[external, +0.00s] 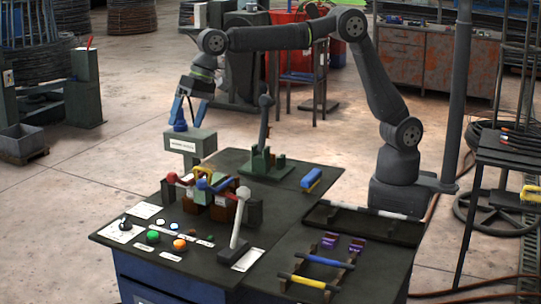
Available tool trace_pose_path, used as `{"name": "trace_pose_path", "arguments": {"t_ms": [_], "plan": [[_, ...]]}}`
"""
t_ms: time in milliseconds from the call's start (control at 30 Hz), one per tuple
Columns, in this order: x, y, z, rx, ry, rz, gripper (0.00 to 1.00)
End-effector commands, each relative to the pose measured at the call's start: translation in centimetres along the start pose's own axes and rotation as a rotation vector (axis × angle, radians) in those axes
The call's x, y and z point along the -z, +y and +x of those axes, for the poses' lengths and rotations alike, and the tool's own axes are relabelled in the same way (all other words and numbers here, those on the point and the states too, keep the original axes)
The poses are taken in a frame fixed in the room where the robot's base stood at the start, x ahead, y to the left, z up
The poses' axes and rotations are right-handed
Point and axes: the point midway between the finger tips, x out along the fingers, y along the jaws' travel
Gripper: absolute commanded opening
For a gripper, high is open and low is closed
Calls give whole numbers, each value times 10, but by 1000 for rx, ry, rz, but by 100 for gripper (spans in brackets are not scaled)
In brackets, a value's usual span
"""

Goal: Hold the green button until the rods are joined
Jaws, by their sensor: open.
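The green button (152,237) is on the front left of the dark bench top, beside an orange button (179,245). My gripper (189,112) is open, with blue fingers pointing down. It appears near a blue knob (180,126) on a grey-green post box (189,145), well above and behind the green button. I cannot tell whether the fingers touch the knob. A clamp device with red ends and a yellow handle (206,179) stands mid-bench. The rods in it are too small to tell apart, so I cannot see whether they are joined.
White and blue buttons and a black dial (125,225) sit near the green button with white labels. A white-knobbed lever (240,220) stands to their right. A green lever stand (264,150) is behind. A rack holds blue and yellow bars (322,260) at the front right.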

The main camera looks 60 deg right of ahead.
Motion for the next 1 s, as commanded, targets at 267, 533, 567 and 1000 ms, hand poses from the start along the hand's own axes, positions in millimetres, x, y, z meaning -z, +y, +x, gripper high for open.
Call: {"name": "trace_pose_path", "arguments": {"t_ms": [267, 533, 567, 1000], "plan": [[0, 0, 0, 0, 0, 0, 41], [0, 0, 0, 0, 0, 0, 0], [0, 0, 0, 0, 0, 0, 0], [0, 0, 0, 0, 0, 0, 0]]}}
